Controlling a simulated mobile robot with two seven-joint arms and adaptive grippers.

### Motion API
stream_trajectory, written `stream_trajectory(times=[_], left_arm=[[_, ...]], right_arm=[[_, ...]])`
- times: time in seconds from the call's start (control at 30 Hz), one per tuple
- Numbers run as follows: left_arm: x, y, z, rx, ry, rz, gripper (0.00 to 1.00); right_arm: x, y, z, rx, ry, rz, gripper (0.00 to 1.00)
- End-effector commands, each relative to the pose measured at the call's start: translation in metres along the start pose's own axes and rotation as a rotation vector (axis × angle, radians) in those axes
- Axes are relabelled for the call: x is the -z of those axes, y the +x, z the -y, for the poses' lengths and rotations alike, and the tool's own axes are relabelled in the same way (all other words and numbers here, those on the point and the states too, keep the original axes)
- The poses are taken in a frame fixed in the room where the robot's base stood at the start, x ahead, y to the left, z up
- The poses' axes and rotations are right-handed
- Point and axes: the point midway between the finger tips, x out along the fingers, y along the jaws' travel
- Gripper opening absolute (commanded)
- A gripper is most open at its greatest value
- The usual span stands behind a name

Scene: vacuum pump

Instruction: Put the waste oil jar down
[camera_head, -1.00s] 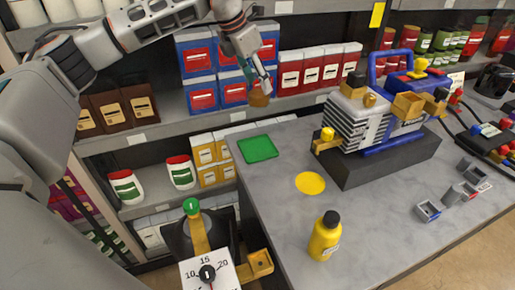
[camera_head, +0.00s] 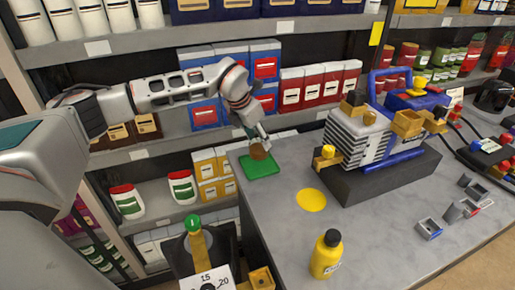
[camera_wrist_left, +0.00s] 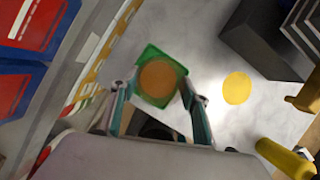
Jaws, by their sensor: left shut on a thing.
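The waste oil jar (camera_head: 258,151), small and brown, is held between the fingers of my left gripper (camera_head: 257,142). It is over the green square mat (camera_head: 262,168) at the table's back left corner. I cannot tell whether its base touches the mat. In the left wrist view the jar (camera_wrist_left: 160,83) shows as a round brown top between the two fingers, with the green mat (camera_wrist_left: 155,51) around it. My right gripper is not in view.
A yellow disc (camera_head: 312,200) lies on the grey table right of the mat. A yellow bottle (camera_head: 326,254) stands near the front. The pump (camera_head: 360,140) stands on a dark block. Stocked shelves rise behind. Table around the mat is clear.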

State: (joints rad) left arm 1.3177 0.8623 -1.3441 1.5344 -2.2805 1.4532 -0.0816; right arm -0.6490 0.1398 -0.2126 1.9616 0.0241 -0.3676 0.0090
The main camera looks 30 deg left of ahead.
Motion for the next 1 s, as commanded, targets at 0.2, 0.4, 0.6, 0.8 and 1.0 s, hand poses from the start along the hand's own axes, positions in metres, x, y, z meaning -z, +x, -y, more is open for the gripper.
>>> stream_trajectory(times=[0.2, 0.4, 0.6, 0.8, 1.0], left_arm=[[0.009, 0.019, 0.000, 0.000, 0.001, -0.002, 0.17], [0.017, 0.040, 0.000, 0.000, 0.000, 0.000, 0.17], [0.016, 0.040, 0.000, 0.000, 0.000, 0.001, 0.17], [0.018, 0.042, 0.000, 0.000, 0.001, 0.000, 0.62], [0.018, 0.042, 0.000, 0.000, 0.001, 0.000, 0.62]], right_arm=[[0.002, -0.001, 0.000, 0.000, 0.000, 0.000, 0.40], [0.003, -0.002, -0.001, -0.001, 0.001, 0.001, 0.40], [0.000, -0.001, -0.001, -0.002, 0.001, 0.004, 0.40], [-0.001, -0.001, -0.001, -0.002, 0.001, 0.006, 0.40], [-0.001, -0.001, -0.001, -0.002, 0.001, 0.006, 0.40]])
